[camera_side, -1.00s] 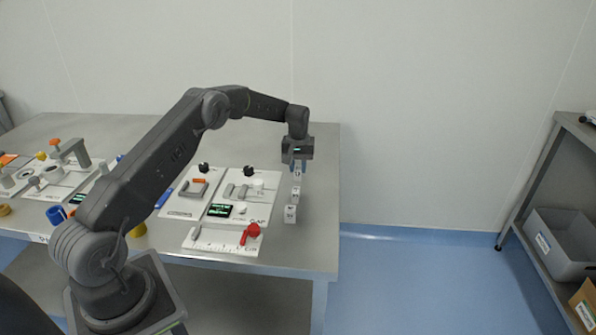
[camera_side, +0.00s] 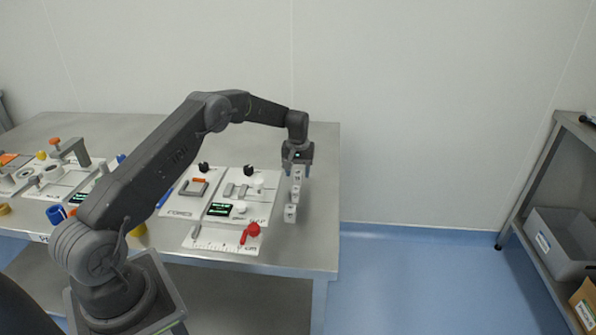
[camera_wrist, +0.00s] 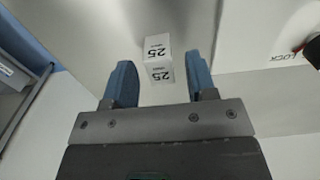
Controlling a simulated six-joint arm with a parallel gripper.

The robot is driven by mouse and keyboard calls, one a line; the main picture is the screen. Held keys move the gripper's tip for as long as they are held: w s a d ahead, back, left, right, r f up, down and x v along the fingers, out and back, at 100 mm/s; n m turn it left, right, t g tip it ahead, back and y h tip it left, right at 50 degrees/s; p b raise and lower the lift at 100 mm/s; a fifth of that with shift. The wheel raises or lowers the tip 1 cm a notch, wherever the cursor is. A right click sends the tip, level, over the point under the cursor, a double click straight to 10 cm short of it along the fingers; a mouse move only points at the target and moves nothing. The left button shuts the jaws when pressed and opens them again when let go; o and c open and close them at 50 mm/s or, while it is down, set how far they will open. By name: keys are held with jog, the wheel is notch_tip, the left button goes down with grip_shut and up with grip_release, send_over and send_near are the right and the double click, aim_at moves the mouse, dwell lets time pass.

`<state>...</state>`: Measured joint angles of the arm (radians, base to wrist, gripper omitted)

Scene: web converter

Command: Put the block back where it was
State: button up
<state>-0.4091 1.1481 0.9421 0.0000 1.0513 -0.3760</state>
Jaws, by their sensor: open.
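Three small white blocks show near the table's right edge in the side view: a front one (camera_side: 290,213), a middle one (camera_side: 295,192) and a rear one (camera_side: 297,173) under my gripper (camera_side: 298,170). In the wrist view a white block marked "25" (camera_wrist: 158,53) shows between the blue fingertips of my gripper (camera_wrist: 160,66). The fingers are open, with a gap on each side of the block. I cannot tell which of the three blocks this is, nor how far the fingertips are above the table.
White panels with fixtures (camera_side: 247,196) lie left of the blocks, and a ruled white plate with a red knob (camera_side: 253,229) lies in front of them. The table's right edge is close to the blocks. A shelf with a grey bin (camera_side: 566,245) stands at far right.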

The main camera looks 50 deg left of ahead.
aim_at(298, 173)
notch_tip(298, 173, up, 12)
jog(key=s+d+r+m+t, duration=0.1)
jog(key=s+d+r, duration=0.2)
jog(key=d+r, duration=0.3)
jog(key=s+d+r+m+t, duration=0.1)
jog(key=s+d+r+m, duration=0.15)
jog(key=r, duration=0.45)
jog(key=s+d+r+m+t, duration=0.1)
jog(key=s+d+r+m, duration=0.15)
jog(key=s+d, duration=0.55)
jog(key=s+d+r+m+t, duration=0.1)
jog(key=s+d+r, duration=0.35)
jog(key=s, duration=0.75)
jog(key=s+d+f+m+t, duration=0.1)
jog(key=s+d+f+m, duration=0.1)
jog(key=s, duration=0.8)
notch_tip(298, 173, down, 3)
jog(key=shift+s+d+r+t, duration=0.15)
jog(key=shift+s+d+t, duration=0.2)
jog(key=shift+d, duration=0.2)
